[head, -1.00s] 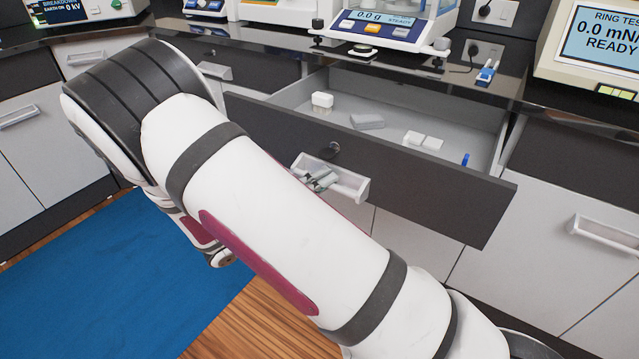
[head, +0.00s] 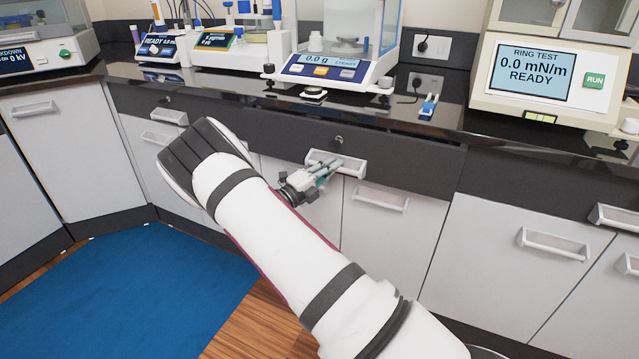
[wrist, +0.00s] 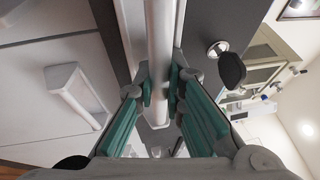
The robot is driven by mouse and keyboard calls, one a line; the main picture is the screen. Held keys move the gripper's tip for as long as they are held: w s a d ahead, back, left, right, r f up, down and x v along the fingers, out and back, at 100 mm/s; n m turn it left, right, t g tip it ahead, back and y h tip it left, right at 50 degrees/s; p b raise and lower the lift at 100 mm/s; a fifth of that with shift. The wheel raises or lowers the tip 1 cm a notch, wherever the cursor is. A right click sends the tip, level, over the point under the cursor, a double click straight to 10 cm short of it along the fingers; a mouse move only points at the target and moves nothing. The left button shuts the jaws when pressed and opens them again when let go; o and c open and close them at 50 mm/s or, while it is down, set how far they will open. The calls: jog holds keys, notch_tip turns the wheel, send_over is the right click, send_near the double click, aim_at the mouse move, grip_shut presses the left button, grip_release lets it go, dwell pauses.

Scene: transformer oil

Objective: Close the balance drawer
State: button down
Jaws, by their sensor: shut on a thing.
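The balance drawer (head: 270,138) is the dark front below the balance. In the head view its front looks flush, or nearly so, with the cabinet, and its inside is hidden. Its pale handle (head: 347,163) is at the middle of the front, under a round lock (head: 338,141). My gripper (head: 329,171) is at this handle. In the wrist view the gripper's teal finger pads (wrist: 160,90) are shut on the handle bar (wrist: 159,40), one on each side.
The balance (head: 335,65) stands on the dark worktop above the drawer. A ring test device (head: 545,80) stands to the right, with a small blue item (head: 428,107) between them. A blue mat (head: 130,285) lies on the floor at left.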

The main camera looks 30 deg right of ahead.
jog(key=w+d, duration=0.1)
jog(key=d, duration=0.1)
jog(key=w+d+b, duration=0.1)
jog(key=w+d, duration=0.1)
jog(key=shift+w+d+f, duration=0.1)
jog(key=shift+w+d, duration=0.15)
jog(key=shift+d, duration=0.05)
jog(key=c, duration=1.7)
grip_release()
jog(key=shift+o, duration=0.2)
jog(key=v, duration=1.2)
jog(key=shift+s, duration=0.1)
